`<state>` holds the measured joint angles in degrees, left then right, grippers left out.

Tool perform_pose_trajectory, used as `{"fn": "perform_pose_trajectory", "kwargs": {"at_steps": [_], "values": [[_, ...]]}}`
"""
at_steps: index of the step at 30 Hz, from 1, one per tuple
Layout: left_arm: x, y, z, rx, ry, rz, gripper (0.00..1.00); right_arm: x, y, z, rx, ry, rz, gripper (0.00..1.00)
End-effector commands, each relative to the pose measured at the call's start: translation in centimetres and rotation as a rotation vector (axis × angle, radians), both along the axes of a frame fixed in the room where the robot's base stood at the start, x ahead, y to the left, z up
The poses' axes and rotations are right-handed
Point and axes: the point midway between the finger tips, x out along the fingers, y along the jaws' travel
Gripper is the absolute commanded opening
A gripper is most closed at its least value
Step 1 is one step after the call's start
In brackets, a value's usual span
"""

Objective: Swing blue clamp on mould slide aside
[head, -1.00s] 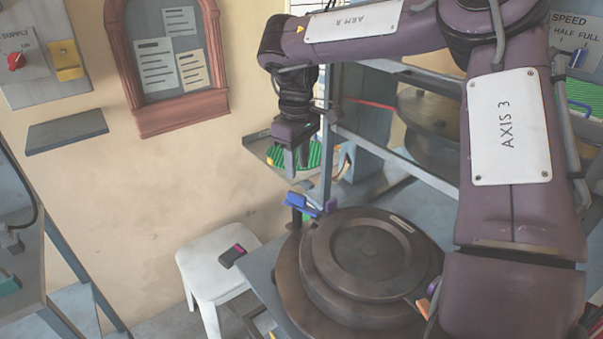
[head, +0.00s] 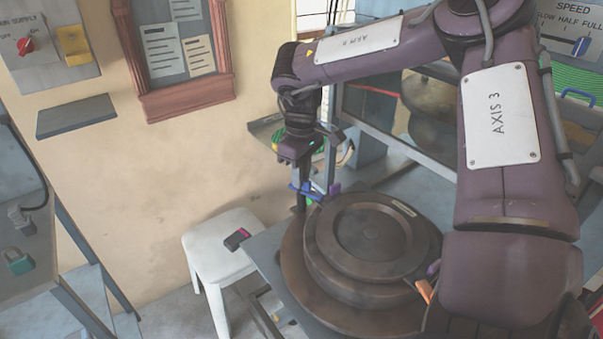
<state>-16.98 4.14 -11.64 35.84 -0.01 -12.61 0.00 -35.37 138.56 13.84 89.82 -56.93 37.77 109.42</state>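The mould slide (head: 318,255) is a dark brown round stack of stepped discs at the lower middle. The blue clamp (head: 311,194) is a small blue bar on a dark post at its back left edge, with a purple part at its right end. My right gripper (head: 299,181) points down directly over the blue clamp, with its fingertips at or just above the bar. Contact and finger gap are too small to make out. My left gripper is out of view.
An orange-tipped part (head: 424,290) sits at the mould's right side. A white stool (head: 213,258) with a dark and pink item (head: 237,239) stands to the left. A metal-framed press (head: 400,150) rises behind. A bench (head: 25,285) is at far left.

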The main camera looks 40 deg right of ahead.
Motion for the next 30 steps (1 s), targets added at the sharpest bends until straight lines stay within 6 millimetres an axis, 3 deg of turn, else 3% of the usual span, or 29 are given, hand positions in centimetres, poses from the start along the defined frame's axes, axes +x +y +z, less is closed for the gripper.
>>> {"fn": "perform_pose_trajectory", "kwargs": {"at_steps": [4,17,30], "values": [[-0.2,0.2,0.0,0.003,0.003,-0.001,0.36,0.0,0.0,0.0,0.000,0.000,0.000,0.00],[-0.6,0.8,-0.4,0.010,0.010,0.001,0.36,0.0,0.0,0.0,0.000,0.000,0.062,0.00],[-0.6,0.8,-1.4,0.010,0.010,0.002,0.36,0.0,-0.1,0.0,-0.003,-0.002,0.411,0.00]]}}
